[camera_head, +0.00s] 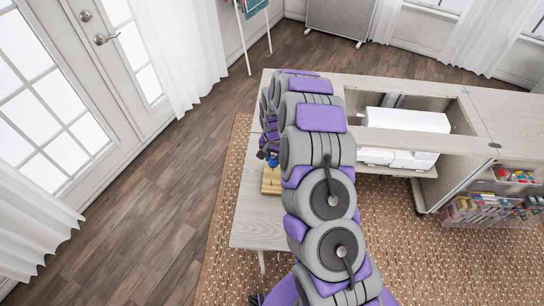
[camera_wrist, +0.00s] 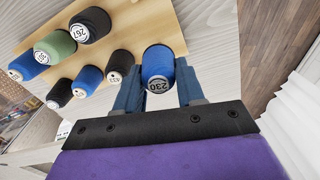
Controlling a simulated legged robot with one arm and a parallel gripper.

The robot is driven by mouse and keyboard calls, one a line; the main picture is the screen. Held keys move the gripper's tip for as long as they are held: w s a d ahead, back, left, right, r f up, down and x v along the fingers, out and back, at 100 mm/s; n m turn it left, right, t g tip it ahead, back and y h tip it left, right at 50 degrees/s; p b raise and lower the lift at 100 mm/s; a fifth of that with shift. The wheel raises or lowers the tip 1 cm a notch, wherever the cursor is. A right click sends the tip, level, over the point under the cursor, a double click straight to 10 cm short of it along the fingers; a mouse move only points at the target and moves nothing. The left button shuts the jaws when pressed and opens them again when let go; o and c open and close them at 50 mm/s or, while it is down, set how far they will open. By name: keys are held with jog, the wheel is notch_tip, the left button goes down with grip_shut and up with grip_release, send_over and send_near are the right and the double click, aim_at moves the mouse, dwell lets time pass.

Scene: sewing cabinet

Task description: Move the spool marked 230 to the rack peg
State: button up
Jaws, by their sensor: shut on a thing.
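The blue spool marked 230 (camera_wrist: 158,68) is between the two blue fingers of my gripper (camera_wrist: 160,88) in the wrist view. The fingers are closed on its sides and its label faces the camera. The wooden rack (camera_wrist: 150,28) lies behind it, and the spool overlaps the rack's near corner in the picture. I cannot tell whether it touches the rack. In the head view my arm hides most of my gripper, and the tan rack (camera_head: 270,182) shows only in part on the table. The bare peg cannot be made out.
Several other spools stand on the rack, including a black one marked 267 (camera_wrist: 90,25), a green one (camera_wrist: 56,46) and a black one (camera_wrist: 119,64) close to my gripper. A white sewing machine (camera_head: 405,120) sits in the cabinet. The tabletop's near left part (camera_head: 258,225) is clear.

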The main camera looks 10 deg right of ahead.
jog(key=shift+d, duration=0.15)
dwell(0.4)
jog(key=shift+r+p, duration=0.45)
jog(key=shift+r, duration=0.6)
